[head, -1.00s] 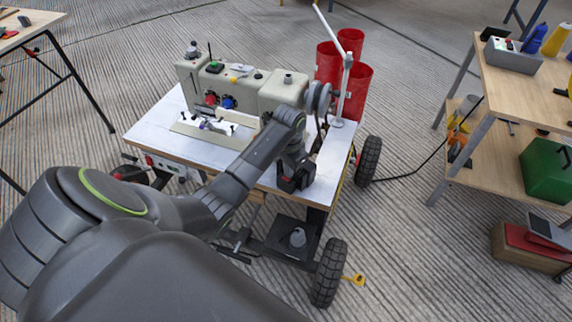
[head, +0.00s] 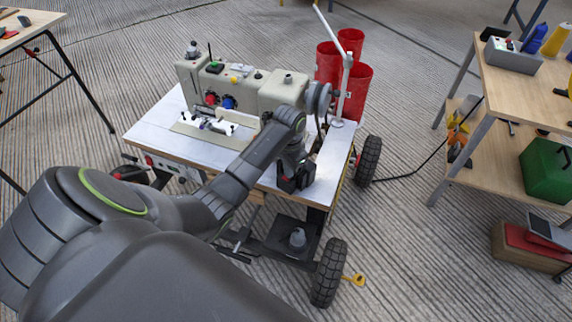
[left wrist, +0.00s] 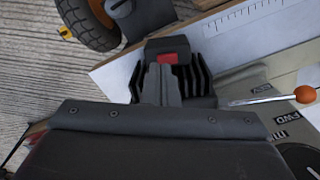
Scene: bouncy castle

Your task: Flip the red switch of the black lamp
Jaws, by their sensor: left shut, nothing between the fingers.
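The black lamp (head: 301,180) stands at the front right of the white tabletop, near its edge. In the left wrist view its finned black body (left wrist: 203,82) shows behind my fingers, with the red switch (left wrist: 167,58) on the block at its top. My left gripper (head: 293,161) is right at the lamp, above and behind it. In the left wrist view its fingers (left wrist: 163,84) are shut with nothing between them, just below the red switch. Whether they touch the switch cannot be told. My right gripper is not in view.
A beige sewing machine (head: 245,92) stands on the wheeled white table (head: 160,130). A white arm lamp (head: 347,85) rises at its right rear beside red bins (head: 357,88). A wooden workbench (head: 500,82) is at the right. Open floor lies between.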

